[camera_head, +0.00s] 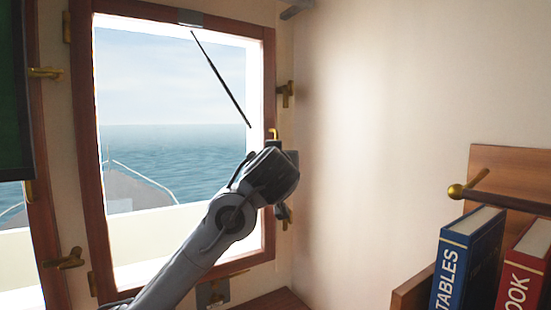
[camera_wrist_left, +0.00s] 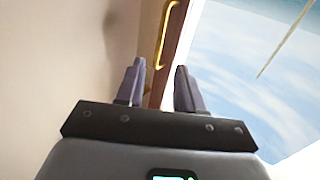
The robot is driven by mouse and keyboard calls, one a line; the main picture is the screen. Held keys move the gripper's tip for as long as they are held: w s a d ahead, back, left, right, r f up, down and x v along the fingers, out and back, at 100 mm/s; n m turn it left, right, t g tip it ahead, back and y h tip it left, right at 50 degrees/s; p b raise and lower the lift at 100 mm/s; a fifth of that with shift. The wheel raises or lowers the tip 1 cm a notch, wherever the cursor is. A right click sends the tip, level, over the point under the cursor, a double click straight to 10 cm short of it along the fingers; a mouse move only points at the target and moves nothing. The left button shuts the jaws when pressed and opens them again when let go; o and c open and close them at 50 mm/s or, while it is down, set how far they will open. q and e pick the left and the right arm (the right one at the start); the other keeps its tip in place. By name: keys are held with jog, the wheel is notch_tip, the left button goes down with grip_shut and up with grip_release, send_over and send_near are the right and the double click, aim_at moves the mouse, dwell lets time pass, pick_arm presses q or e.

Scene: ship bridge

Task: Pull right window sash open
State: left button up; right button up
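The right window sash (camera_head: 84,150) is a brown wooden frame around a pane with sea and sky behind it. Its brass pull handle (camera_head: 274,133) is on the right side of the frame, partly hidden behind my left gripper. My left gripper (camera_head: 280,170) is at that right side, just below the visible top of the handle; its fingers are hidden in the head view. In the left wrist view my left gripper (camera_wrist_left: 159,88) is open and empty. The handle (camera_wrist_left: 165,35) shows ahead, between the lines of the two fingers, with no visible contact. My right gripper is not in view.
Brass latches (camera_head: 287,93) sit on the wall right of the sash, with others (camera_head: 65,260) at left. A second window frame (camera_head: 42,230) is at the left edge. A shelf with blue (camera_head: 468,260) and red (camera_head: 527,265) books stands at lower right. The wall between is bare.

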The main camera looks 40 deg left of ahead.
pick_arm(q)
jog(key=p+x, duration=0.4)
jog(key=x, duration=0.6)
jog(key=shift+w+a+r+p, duration=0.15)
jog(key=shift+w+p, duration=0.05)
jog(key=shift+p, duration=0.2)
grip_shut()
dwell(1.0)
